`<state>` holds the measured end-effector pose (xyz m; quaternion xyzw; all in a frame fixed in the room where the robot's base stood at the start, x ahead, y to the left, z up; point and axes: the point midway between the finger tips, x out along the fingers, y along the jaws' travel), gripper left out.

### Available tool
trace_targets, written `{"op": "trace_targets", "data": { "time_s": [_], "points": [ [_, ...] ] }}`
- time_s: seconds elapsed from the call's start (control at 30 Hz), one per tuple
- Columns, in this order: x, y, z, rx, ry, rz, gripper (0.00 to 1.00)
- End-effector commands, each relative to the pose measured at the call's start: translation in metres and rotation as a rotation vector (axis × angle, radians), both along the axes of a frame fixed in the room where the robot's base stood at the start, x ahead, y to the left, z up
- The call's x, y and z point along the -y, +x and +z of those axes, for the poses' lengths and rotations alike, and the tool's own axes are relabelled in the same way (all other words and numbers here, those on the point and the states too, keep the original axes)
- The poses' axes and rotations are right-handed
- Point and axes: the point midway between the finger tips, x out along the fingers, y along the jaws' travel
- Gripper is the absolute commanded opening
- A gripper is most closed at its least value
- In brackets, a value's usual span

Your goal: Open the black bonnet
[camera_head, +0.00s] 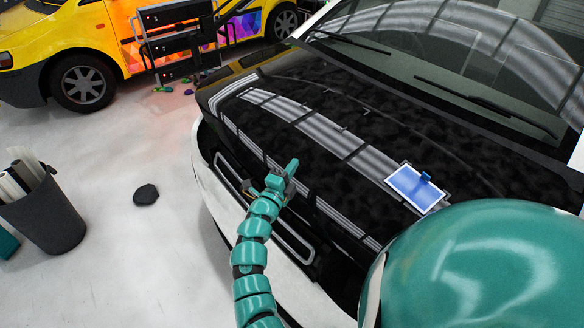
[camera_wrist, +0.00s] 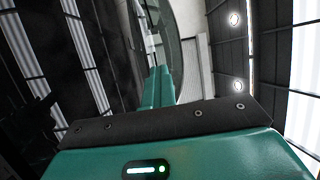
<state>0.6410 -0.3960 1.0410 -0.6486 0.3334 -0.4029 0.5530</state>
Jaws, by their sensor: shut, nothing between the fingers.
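The black bonnet (camera_head: 330,120) is glossy and reflects ceiling lights. It lies down over the front of the white vehicle in the head view, and no raised gap shows along its front edge. In the wrist view a dark reflective surface, probably the bonnet (camera_wrist: 70,60), fills the left side. My gripper (camera_head: 286,170) is at the bonnet's front edge, above the grille, with its fingers shut and empty. It also shows in the wrist view (camera_wrist: 158,85). I cannot tell whether it touches the bonnet.
A blue card with a small blue block (camera_head: 415,187) lies on the bonnet. A dark bin with rolls (camera_head: 42,208) stands at the left. A black lump (camera_head: 146,194) lies on the floor. A black cart (camera_head: 178,38) and yellow car (camera_head: 70,55) are behind. The floor at left is mostly clear.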

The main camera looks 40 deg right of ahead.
Motion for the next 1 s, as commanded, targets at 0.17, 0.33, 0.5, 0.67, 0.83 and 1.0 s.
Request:
{"op": "trace_targets", "data": {
  "time_s": [0.17, 0.33, 0.5, 0.67, 0.83, 1.0],
  "points": [
    [0.0, 0.0, 0.0001, 0.0, 0.0, 0.0, 0.0],
    [0.0, 0.0, 0.0, 0.0, 0.0, 0.0, 0.0],
    [-0.0001, 0.0001, 0.0001, 0.0, 0.0, 0.0, 0.31],
    [0.0, 0.0, 0.0, 0.0, 0.0, 0.0, 0.53],
    [0.0, 0.0, 0.0001, 0.0, 0.0, 0.0, 0.53],
    [-0.0055, -0.0022, -0.0024, 0.0, 0.001, 0.001, 0.53]
  ]
}}
